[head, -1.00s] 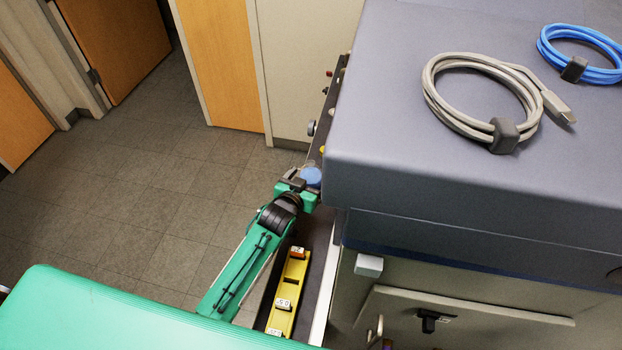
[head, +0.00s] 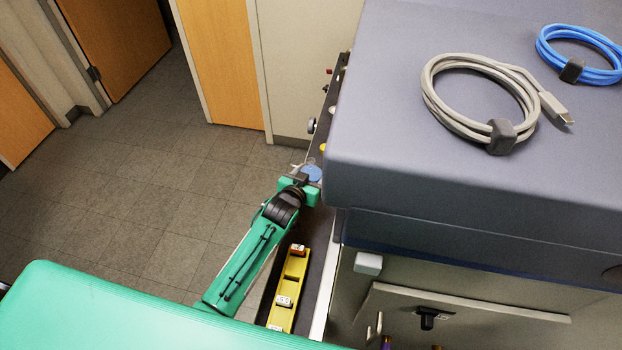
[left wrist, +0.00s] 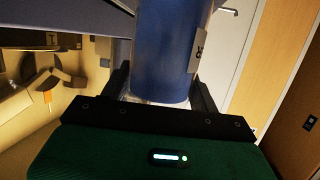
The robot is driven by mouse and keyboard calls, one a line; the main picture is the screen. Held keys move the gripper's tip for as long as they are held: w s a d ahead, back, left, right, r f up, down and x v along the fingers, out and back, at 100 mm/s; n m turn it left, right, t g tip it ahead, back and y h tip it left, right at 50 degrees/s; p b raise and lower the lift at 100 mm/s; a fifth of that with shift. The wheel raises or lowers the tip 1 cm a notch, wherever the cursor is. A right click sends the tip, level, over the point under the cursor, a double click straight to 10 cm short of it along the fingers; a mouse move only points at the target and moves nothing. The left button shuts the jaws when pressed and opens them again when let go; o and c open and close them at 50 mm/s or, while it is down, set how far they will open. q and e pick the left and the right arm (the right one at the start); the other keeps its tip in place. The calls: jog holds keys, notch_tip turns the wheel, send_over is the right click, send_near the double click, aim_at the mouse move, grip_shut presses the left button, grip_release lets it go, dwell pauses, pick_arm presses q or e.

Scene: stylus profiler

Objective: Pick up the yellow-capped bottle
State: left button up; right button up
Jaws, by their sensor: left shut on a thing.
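My left gripper (head: 300,181) is at the narrow dark shelf beside the grey machine. In the left wrist view its fingers are shut around a blue cylindrical thing (left wrist: 163,45) with a white label, probably a bottle. Its top is out of that view. In the head view a round light-blue piece (head: 312,173) shows at the fingertips. A small yellow spot (head: 323,147), perhaps a yellow cap, shows just beyond it by the machine's edge; its body is hidden. I cannot tell whether the held thing is lifted. My right gripper is not in view.
The grey machine (head: 430,190) stands close on the right with a grey cable coil (head: 475,62) and a blue one (head: 560,75) on top. A yellow holder (head: 290,290) with small labelled blocks lies on the shelf near my arm. Open floor (head: 150,210) is left.

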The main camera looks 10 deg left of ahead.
pick_arm(q)
jog(key=shift+r, duration=0.2)
jog(key=shift+r, duration=0.55)
notch_tip(320, 180, up, 19)
jog(key=b, duration=0.4)
jog(key=shift+f, duration=0.15)
